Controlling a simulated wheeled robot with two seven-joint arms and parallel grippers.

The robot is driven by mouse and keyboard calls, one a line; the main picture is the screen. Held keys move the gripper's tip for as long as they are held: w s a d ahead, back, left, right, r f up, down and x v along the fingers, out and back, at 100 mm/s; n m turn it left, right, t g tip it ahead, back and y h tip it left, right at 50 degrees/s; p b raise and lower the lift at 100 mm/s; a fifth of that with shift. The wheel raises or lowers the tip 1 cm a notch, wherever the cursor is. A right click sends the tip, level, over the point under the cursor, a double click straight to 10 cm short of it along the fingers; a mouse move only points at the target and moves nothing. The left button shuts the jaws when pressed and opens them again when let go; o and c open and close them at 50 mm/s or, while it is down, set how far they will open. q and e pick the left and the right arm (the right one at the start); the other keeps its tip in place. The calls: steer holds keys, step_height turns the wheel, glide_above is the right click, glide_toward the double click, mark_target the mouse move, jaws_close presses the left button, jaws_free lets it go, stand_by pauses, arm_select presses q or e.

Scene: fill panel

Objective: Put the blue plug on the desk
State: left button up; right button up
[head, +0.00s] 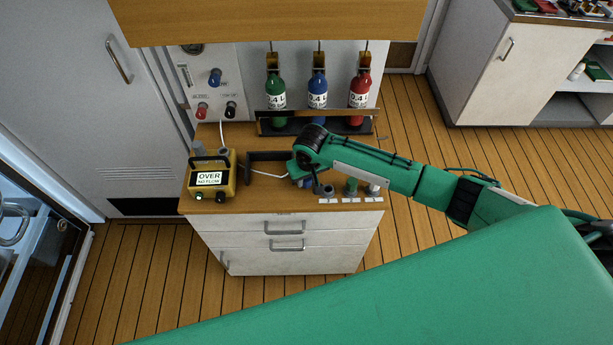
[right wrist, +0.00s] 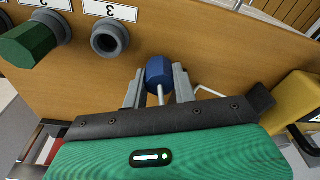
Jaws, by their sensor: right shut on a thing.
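The blue plug (right wrist: 160,73) is between the two grey fingers of my right gripper (right wrist: 159,85) in the right wrist view, with a thin pale stem or tube running back from it. My right gripper (head: 303,178) is shut on it, low over the wooden desk (head: 250,203). In the head view the wrist mostly hides the plug. I cannot tell whether the plug touches the desk top. An empty grey socket (right wrist: 110,38) is beside the plug in the wrist view. My left gripper is not in view.
A green plug (head: 351,187) and a white-topped one (head: 374,187) stand on the desk's right, behind labels. A yellow meter (head: 211,180) reading "OVER NO FLOW" stands on the left. Green, blue and red bottles (head: 317,92) hang behind. The desk's front middle is clear.

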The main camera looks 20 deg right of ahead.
steer(key=shift+f, duration=0.2)
steer(key=o, duration=0.9)
steer(key=shift+o, duration=0.2)
step_height(320, 180, up, 12)
steer(key=s+b, duration=0.1)
steer(key=shift+s+b, duration=0.3)
steer(key=shift+s, duration=0.1)
